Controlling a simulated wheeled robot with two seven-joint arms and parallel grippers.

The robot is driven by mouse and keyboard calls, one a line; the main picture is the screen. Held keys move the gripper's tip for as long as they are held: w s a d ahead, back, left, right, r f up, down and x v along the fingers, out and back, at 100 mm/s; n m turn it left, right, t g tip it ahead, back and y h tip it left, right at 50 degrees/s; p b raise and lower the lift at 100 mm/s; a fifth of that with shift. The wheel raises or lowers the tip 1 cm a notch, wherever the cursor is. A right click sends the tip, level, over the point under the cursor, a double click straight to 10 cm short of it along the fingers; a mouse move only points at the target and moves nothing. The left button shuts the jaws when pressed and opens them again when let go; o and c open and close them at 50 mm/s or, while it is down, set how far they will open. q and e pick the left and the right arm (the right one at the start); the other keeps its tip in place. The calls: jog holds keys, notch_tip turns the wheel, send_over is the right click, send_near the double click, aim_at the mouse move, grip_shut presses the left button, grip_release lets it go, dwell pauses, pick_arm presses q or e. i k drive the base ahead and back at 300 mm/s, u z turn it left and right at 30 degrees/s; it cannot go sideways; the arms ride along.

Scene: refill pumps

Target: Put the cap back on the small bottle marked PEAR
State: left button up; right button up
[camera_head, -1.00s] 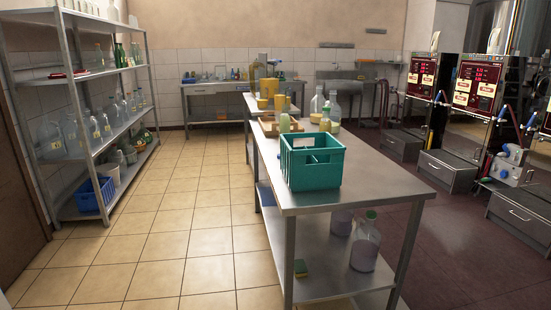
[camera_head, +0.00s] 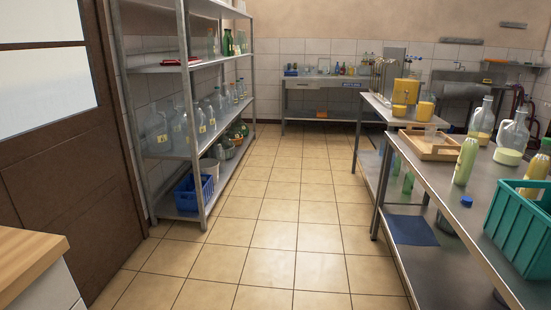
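A small yellow-green bottle (camera_head: 465,162) stands upright on the steel table (camera_head: 425,172) at the right. A similar bottle (camera_head: 537,170) stands farther right, partly behind the green crate. A small blue cap (camera_head: 466,201) lies on the table near its left edge, in front of the first bottle and apart from it. No label is readable, so I cannot tell which bottle is marked PEAR. Neither of my grippers is in view.
A green crate (camera_head: 520,232) stands at the table's near end. A wooden tray (camera_head: 430,146) and large clear jugs (camera_head: 513,138) are behind. A metal shelf (camera_head: 180,155) with bottles stands left. A wooden counter (camera_head: 28,258) is near left. The tiled floor (camera_head: 285,230) between is clear.

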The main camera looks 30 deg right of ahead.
aim_at(470, 146)
jog(key=z, duration=0.5)
jog(key=i, duration=2.05)
jog(key=z, duration=2)
jog(key=i, duration=0.75)
jog(key=z, duration=0.55)
